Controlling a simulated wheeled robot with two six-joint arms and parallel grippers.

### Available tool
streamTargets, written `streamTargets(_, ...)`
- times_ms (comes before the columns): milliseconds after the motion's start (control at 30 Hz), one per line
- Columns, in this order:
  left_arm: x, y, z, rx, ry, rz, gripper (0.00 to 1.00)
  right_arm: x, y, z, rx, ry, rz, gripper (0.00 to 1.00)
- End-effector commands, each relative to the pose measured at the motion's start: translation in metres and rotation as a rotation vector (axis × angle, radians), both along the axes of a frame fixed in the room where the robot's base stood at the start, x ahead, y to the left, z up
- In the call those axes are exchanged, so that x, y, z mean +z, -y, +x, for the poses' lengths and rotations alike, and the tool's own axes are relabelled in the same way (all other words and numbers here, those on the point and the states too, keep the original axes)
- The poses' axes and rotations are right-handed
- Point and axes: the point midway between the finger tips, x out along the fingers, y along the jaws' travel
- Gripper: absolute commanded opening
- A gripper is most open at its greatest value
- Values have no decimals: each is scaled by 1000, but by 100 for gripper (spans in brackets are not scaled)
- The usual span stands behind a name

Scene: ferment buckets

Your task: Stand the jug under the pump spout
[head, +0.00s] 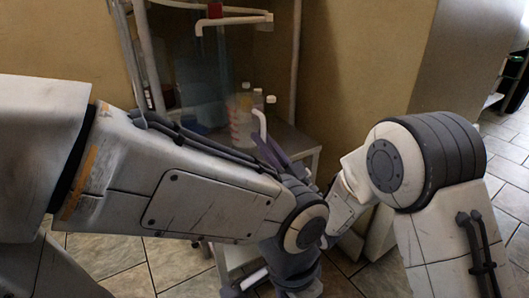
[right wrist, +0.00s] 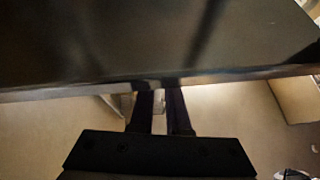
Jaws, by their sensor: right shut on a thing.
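A clear jug (head: 238,128) with reddish markings and a white handle (head: 260,120) shows among bottles at the stand. My right gripper (head: 264,146), with purple fingers, is at the lower end of this handle and shut on the jug. Its lower part is hidden behind my left arm. The pump has a red part (head: 215,10) and a white spout bar (head: 235,20) above and left of the jug. In the right wrist view, the purple fingers (right wrist: 161,98) reach up to a large dark surface; the held part is unclear. My left gripper is not clearly visible below its wrist.
White-capped bottles (head: 270,100) stand close to the jug. The stand's grey top (head: 298,142) is partly bare at the right, beside a pale upright post (head: 294,60). My left arm crosses in front of the stand.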

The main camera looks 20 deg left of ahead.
Motion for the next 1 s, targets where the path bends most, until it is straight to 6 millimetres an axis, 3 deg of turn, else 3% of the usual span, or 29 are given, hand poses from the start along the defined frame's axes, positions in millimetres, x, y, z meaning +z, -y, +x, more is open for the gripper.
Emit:
streamTargets(400, -8, 0, 0, 0, 0, 0, 50, -8, 0, 0, 2, 2, 1, 0)
streamTargets(433, -6, 0, 0, 0, 0, 0, 50, -6, 0, 0, 1, 1, 2, 26)
streamTargets(500, -6, 0, 0, 0, 0, 0, 50, -6, 0, 0, 1, 1, 1, 45)
streamTargets(900, -2, 0, 0, 0, 0, 0, 50, -2, 0, 0, 2, 1, 1, 45)
streamTargets(1000, -16, 0, 0, 0, 1, -1, 50, -17, 2, -5, 14, 0, 0, 45)
